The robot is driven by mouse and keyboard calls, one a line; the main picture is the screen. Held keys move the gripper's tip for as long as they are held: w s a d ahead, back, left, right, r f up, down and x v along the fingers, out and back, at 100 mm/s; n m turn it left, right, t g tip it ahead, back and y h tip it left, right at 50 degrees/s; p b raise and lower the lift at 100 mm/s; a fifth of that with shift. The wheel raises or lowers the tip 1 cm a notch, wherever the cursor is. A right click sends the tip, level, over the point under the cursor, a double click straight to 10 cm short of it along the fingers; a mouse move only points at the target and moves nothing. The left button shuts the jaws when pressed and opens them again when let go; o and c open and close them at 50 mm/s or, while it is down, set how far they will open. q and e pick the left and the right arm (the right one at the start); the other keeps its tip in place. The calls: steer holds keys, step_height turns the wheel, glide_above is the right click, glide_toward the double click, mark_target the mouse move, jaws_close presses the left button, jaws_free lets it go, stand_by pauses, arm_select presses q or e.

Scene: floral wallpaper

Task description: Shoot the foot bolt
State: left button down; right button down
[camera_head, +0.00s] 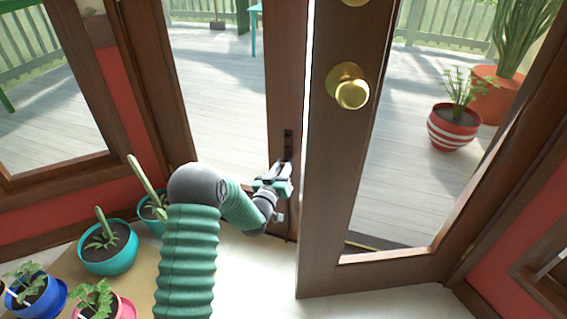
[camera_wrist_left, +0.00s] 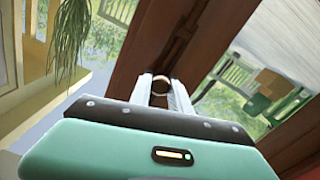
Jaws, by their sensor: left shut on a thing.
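My left gripper (camera_head: 284,172) is at the lower edge stile of the left door leaf (camera_head: 286,90). A dark slot of the bolt (camera_head: 288,138) shows just above the gripper in the head view. The fingers hide most of the knob and the bolt's lower end there. My right gripper is not in view.
The right door leaf (camera_head: 330,180), with a brass knob (camera_head: 352,94), stands ajar close to the right of my gripper. Potted plants, including a teal pot (camera_head: 108,250) and a blue pot (camera_head: 38,296), stand at lower left. A striped pot (camera_head: 453,130) is on the deck outside.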

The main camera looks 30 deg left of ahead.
arm_select(q)
steer(key=shift+s+a+f, duration=0.1)
steer(key=shift+f, duration=0.15)
steer(key=c, duration=1.4)
jaws_free()
steer(key=shift+f, duration=0.15)
steer(key=shift+o, duration=1)
steer(key=shift+s+r, duration=0.15)
steer(key=shift+r, duration=0.05)
steer(key=p+v, duration=0.7)
steer(key=v, duration=0.9)
steer(key=shift+s, duration=0.2)
